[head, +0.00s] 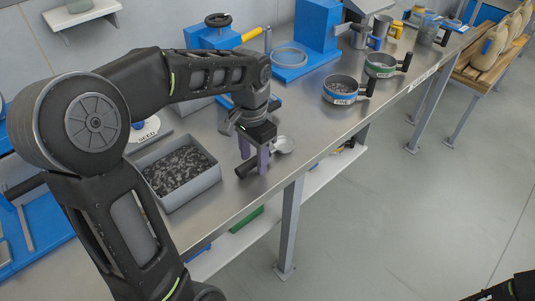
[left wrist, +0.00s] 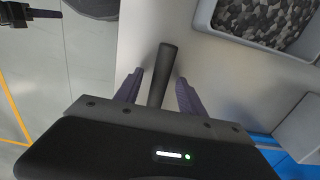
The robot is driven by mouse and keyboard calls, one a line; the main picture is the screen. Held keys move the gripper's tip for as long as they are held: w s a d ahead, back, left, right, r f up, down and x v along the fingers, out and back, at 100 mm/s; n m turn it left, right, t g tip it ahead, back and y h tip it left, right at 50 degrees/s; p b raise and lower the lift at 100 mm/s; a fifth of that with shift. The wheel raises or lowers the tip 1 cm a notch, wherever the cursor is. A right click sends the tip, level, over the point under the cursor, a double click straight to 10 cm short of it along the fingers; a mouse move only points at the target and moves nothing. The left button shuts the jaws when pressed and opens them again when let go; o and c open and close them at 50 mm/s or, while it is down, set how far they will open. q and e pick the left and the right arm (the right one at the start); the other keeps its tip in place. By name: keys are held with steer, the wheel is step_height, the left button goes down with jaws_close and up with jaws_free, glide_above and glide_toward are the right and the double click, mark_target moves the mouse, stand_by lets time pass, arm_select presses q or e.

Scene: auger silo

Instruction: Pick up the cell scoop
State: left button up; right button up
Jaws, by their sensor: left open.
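The cell scoop has a black handle (head: 245,170) and a round metal bowl (head: 284,145). It lies on the metal bench near the front edge, right of the grey bin. My left gripper (head: 254,160) is open above the handle, fingers pointing down on either side of it. In the left wrist view the handle (left wrist: 166,65) runs between the two purple fingers (left wrist: 159,90), with a gap on each side. The bowl is hidden there by the gripper body. Part of what looks like my right gripper (left wrist: 45,13) shows at the top left of that view; its jaw state is unclear.
A grey bin (head: 193,194) of dark granules stands close left of the scoop. Two round sieves or pans, blue-banded (head: 341,98) and green-banded (head: 381,71), stand farther right. A blue machine (head: 320,35) stands behind. The bench front between scoop and pans is clear.

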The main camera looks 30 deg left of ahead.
arm_select(q)
steer(key=shift+c, duration=0.2)
jaws_close()
steer(key=shift+r, duration=0.1)
stand_by(0.5)
step_height(320, 180, up, 10)
stand_by(0.3)
stand_by(0.6)
